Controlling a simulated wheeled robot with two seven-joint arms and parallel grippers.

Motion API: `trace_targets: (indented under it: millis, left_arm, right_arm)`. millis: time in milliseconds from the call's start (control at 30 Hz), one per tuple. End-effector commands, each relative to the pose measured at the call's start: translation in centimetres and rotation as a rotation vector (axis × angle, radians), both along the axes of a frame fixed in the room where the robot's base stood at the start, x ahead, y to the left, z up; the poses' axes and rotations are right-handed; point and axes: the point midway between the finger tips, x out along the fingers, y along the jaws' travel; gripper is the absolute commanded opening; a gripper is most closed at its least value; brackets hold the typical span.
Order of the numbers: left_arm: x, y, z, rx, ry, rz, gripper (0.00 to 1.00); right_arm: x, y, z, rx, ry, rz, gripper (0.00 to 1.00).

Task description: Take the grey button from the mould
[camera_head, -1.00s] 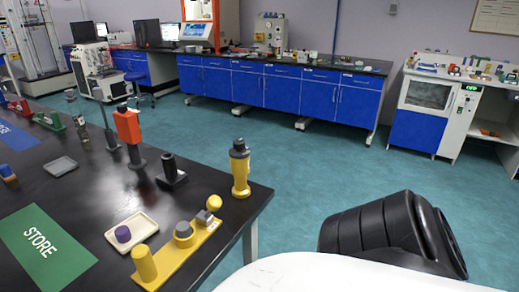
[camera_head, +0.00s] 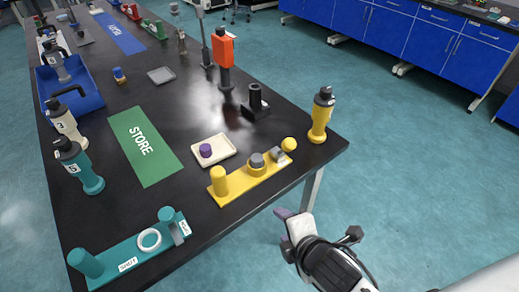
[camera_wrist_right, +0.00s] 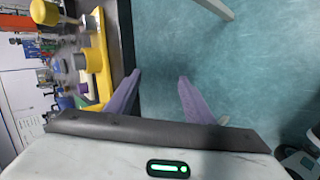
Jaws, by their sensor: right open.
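A yellow fixture (camera_head: 231,191) lies near the right edge of the black table, with a yellow post at one end and a yellow ball at the other. A round grey piece (camera_head: 257,161), apparently the grey button in its mould, sits mid-fixture; its exact seating is unclear. In the right wrist view, the yellow fixture (camera_wrist_right: 97,55) stands at upper left, with the grey piece (camera_wrist_right: 78,61) blurred. My right gripper (camera_head: 284,229) is open and empty beyond the table edge, apart from the fixture; its purple fingers show in the wrist view (camera_wrist_right: 160,77). My left gripper is out of view.
A cream tray (camera_head: 226,142) with a purple piece (camera_head: 206,150) lies beside the fixture. A yellow bottle-like tool (camera_head: 320,115) stands at the table corner. A teal fixture (camera_head: 122,257) lies at the near end. A green STORE mat (camera_head: 140,165) lies further left.

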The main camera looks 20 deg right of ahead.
Motion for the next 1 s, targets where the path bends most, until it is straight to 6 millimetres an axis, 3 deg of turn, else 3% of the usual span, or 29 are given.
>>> trace_targets:
  millis: [33,200,433,600,800,1000]
  left_arm:
    - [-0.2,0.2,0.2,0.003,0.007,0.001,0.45]
    - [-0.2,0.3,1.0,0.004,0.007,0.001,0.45]
    - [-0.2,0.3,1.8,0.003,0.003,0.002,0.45]
    - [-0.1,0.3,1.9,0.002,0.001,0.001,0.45]
    - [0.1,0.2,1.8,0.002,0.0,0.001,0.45]
    - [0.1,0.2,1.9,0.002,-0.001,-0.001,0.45]
  right_arm:
    - [1.4,0.2,1.6,-0.146,-0.048,0.121,0.48]
    - [4.7,1.0,6.0,-0.658,-0.175,0.477,0.48]
    - [7.3,1.7,10.0,-1.171,-0.258,0.749,0.48]
    - [8.5,1.9,10.5,-1.293,-0.269,0.803,0.48]
    - [11.4,1.7,9.4,-1.297,-0.269,0.805,0.48]
    - [12.8,1.7,8.7,-1.293,-0.268,0.805,0.48]
